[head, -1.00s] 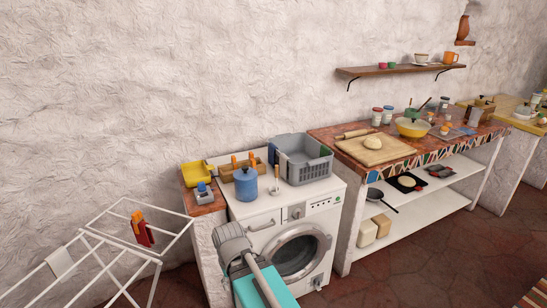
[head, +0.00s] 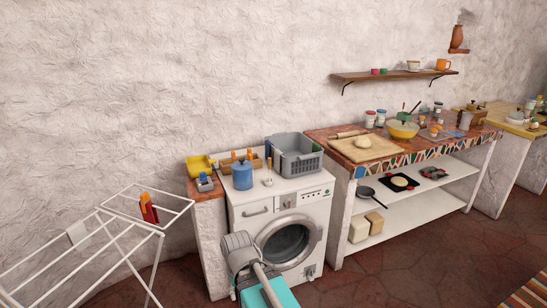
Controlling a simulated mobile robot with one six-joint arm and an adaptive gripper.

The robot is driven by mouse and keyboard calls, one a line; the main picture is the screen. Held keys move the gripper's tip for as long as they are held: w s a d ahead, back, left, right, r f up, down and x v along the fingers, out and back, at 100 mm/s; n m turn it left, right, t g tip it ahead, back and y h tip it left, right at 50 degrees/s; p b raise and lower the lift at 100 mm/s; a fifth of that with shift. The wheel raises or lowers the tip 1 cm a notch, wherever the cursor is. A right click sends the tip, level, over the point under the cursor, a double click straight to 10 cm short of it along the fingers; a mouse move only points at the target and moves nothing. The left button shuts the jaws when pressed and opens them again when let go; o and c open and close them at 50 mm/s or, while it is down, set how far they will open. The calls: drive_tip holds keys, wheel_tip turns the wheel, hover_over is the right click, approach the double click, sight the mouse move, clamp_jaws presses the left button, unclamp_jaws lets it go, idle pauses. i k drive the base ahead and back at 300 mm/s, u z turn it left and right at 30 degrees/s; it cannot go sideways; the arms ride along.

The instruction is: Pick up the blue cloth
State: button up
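I cannot make out a blue cloth with certainty. My arm, with a grey joint and teal link, shows at the bottom centre in front of the washing machine. My gripper's fingers are not visible.
The washing machine (head: 322,212) carries a blue canister (head: 242,176) and a grey basket (head: 301,166). A white drying rack (head: 160,225) with a red and orange item (head: 148,208) stands at left. The tiled counter (head: 390,163) holds a board, dough and a yellow bowl.

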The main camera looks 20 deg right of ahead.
sight(268, 144)
drive_tip(key=k, duration=0.65)
drive_tip(key=z, duration=0.25)
drive_tip(key=i, duration=0.6)
drive_tip(key=z, duration=0.4)
drive_tip(key=i, duration=1.65)
drive_tip(key=u, duration=0.5)
